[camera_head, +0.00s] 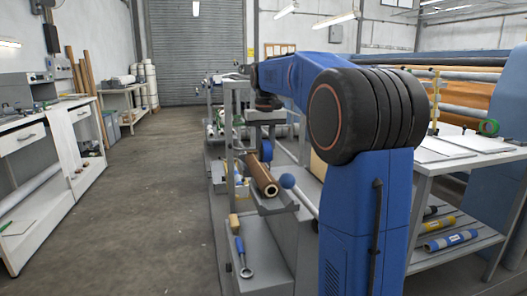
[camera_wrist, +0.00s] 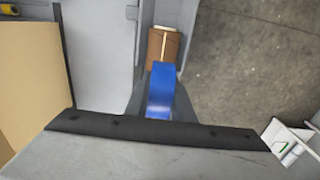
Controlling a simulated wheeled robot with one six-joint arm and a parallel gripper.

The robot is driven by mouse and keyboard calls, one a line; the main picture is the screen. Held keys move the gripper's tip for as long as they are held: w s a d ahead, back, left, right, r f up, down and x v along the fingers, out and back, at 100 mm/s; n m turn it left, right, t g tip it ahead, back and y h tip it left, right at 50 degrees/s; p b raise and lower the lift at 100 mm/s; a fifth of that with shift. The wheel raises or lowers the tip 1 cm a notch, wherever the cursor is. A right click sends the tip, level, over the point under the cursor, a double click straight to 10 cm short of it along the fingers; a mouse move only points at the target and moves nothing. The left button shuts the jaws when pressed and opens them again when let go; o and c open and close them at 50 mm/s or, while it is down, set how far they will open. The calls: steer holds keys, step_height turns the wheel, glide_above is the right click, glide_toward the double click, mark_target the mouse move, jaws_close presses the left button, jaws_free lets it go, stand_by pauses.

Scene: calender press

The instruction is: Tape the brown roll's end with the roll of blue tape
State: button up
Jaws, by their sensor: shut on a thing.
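The brown roll (camera_head: 263,180) lies tilted in a grey cradle, its open near end facing the camera and showing a hollow core. It also shows in the wrist view (camera_wrist: 157,48), with a pale narrow strip along it. My gripper (camera_head: 265,139) is shut on the roll of blue tape (camera_head: 267,152), just above the brown roll. In the wrist view the blue tape (camera_wrist: 160,88) sits between the grey fingers and overlaps the near part of the brown roll. I cannot tell whether tape and brown roll touch.
A blue ball-ended lever (camera_head: 287,181) stands right of the brown roll. A wrench with a blue handle (camera_head: 242,255) and a tan block (camera_head: 234,222) lie on the grey ledge in front. A white-topped table (camera_head: 465,155) stands at right. The floor at left is open.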

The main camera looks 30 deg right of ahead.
mark_target(268, 160)
steer(key=shift+s+a, duration=0.2)
steer(key=shift+s, duration=0.5)
steer(key=shift+s+a, duration=0.15)
steer(key=shift+s, duration=0.55)
steer(key=shift+s+a+f, duration=0.1)
steer(key=shift+s, duration=0.05)
steer(key=shift+f, duration=1.6)
steer(key=shift+f, duration=0.3)
steer(key=shift+w, duration=0.3)
steer(key=shift+w+d, duration=0.2)
steer(key=shift+w, duration=0.1)
steer(key=shift+w+d, duration=0.1)
steer(key=shift+w, duration=0.2)
steer(key=shift+w+f, duration=0.1)
steer(key=shift+w, duration=0.15)
